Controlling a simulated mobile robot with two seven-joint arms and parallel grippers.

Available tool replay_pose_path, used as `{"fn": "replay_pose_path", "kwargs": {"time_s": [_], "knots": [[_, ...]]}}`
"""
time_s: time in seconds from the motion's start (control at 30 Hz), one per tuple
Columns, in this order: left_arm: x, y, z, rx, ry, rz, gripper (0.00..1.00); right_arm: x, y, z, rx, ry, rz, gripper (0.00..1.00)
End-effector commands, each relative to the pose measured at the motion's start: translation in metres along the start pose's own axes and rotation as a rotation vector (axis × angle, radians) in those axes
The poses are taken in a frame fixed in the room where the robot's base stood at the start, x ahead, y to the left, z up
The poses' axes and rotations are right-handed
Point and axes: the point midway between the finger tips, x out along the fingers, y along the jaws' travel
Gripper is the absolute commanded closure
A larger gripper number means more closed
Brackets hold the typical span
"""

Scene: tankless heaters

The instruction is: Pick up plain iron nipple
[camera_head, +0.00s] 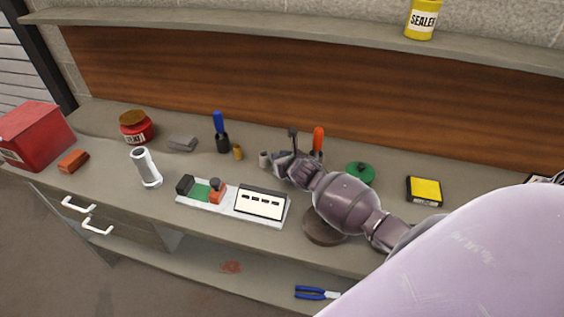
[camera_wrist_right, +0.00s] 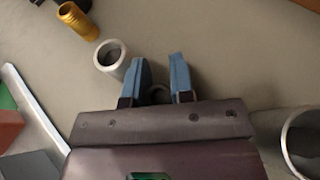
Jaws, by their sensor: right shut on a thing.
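My right gripper (camera_head: 277,161) is low over the workbench, right beside a short light-grey tube (camera_head: 264,159). In the right wrist view its two blue fingers (camera_wrist_right: 160,78) stand a little apart. A small grey round piece (camera_wrist_right: 158,95) shows between them, mostly hidden by the gripper; I cannot tell for sure that it is the plain iron nipple. The light-grey tube (camera_wrist_right: 110,58) stands outside the fingers, against or very close to the left one. A brass threaded fitting (camera_wrist_right: 78,20) stands beyond it, also in the head view (camera_head: 238,152). My left gripper is not in view.
A white tray (camera_head: 227,212) with small blocks and a black-framed panel lies in front. A blue-handled brush (camera_head: 219,132), an orange handle (camera_head: 318,138) and a green disc (camera_head: 359,173) are close by. A brown round piece (camera_head: 322,228) lies under my arm.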

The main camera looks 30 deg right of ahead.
Motion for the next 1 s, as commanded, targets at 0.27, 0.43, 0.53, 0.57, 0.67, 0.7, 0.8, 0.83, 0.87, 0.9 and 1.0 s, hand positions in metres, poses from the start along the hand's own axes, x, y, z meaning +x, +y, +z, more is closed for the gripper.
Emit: {"fn": "replay_pose_path", "kwargs": {"time_s": [0.27, 0.43, 0.53, 0.57, 0.67, 0.7, 0.8, 0.83, 0.87, 0.9, 1.0], "knots": [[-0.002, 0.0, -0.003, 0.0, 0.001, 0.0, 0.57, -0.006, -0.001, 0.017, -0.002, -0.003, 0.0, 1.0], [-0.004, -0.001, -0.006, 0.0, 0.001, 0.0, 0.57, -0.02, -0.001, 0.05, -0.006, -0.006, 0.001, 1.0], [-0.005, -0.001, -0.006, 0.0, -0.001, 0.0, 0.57, -0.03, -0.001, 0.075, -0.006, -0.007, 0.002, 1.0], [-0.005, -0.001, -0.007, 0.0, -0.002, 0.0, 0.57, -0.033, -0.001, 0.082, -0.007, -0.006, 0.001, 1.0], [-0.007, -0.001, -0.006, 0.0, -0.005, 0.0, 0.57, -0.043, -0.001, 0.106, -0.006, -0.006, 0.001, 1.0], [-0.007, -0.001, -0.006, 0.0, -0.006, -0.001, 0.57, -0.047, 0.0, 0.115, -0.007, -0.006, 0.001, 1.0], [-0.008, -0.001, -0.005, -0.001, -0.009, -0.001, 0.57, -0.056, -0.001, 0.136, -0.005, -0.004, 0.0, 1.0], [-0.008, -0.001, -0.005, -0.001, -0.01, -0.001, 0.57, -0.058, 0.0, 0.142, -0.006, -0.005, 0.001, 1.0], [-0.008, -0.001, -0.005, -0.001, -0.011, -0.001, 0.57, -0.06, -0.001, 0.147, -0.005, -0.004, 0.001, 1.0], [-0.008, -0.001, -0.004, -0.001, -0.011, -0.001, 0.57, -0.063, -0.001, 0.154, -0.004, -0.005, 0.0, 1.0], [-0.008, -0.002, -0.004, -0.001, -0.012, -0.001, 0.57, -0.069, -0.001, 0.167, -0.003, -0.003, 0.0, 1.0]]}}
